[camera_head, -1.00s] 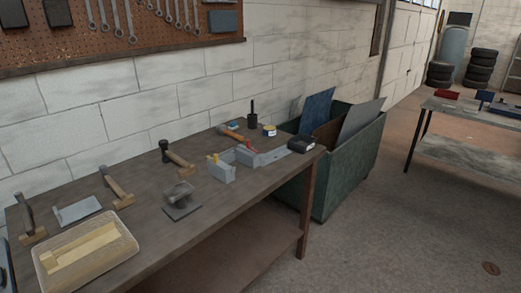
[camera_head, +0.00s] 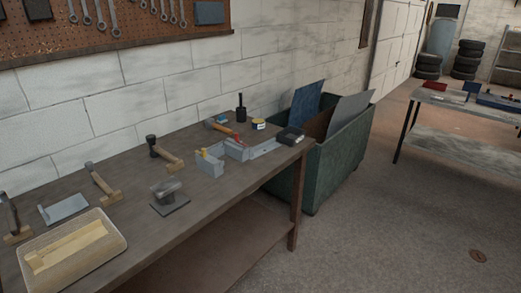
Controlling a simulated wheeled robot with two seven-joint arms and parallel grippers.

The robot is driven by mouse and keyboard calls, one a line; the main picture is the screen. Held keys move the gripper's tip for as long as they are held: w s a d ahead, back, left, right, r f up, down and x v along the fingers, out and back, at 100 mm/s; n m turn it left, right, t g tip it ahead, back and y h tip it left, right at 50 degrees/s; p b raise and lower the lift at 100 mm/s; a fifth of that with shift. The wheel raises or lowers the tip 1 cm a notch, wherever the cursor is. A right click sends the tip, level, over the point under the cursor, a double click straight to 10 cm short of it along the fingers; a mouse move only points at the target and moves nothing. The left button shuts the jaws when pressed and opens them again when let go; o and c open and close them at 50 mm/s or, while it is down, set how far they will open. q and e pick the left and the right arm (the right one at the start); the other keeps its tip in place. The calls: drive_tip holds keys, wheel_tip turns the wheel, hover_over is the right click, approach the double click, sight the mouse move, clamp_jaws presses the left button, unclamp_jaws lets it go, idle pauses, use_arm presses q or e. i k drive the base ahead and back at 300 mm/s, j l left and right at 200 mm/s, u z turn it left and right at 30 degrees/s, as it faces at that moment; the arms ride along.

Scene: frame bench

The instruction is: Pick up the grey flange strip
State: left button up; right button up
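A long grey strip (camera_head: 265,148) lies near the right end of the wooden workbench (camera_head: 128,232). It looks like the grey flange strip, but it is small here and I cannot be sure. Its left end meets a grey block-like piece (camera_head: 237,150), and a black box (camera_head: 290,136) sits by its right end. A grey angled piece with a yellow part (camera_head: 209,161) stands to its left. Another flat grey plate (camera_head: 66,208) lies at the bench's left side. Neither of my grippers is in view.
A beige tray (camera_head: 112,253) holding wooden pieces is at the front left. Hammers (camera_head: 104,186) and a dark block on a plate (camera_head: 168,196) are on the bench. A green bin (camera_head: 337,160) with sheets stands beyond its right end. Open floor (camera_head: 390,240) lies to the right.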

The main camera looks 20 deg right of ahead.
sight(264, 146)
drive_tip(key=i+l, duration=0.1)
drive_tip(key=l, duration=0.3)
drive_tip(key=i+l+u, duration=0.1)
drive_tip(key=l, duration=0.35)
drive_tip(key=i+l, duration=0.15)
drive_tip(key=l, duration=0.25)
drive_tip(key=i+l+u, duration=0.1)
drive_tip(key=l, duration=0.3)
drive_tip(key=i+l, duration=0.1)
drive_tip(key=l, duration=0.35)
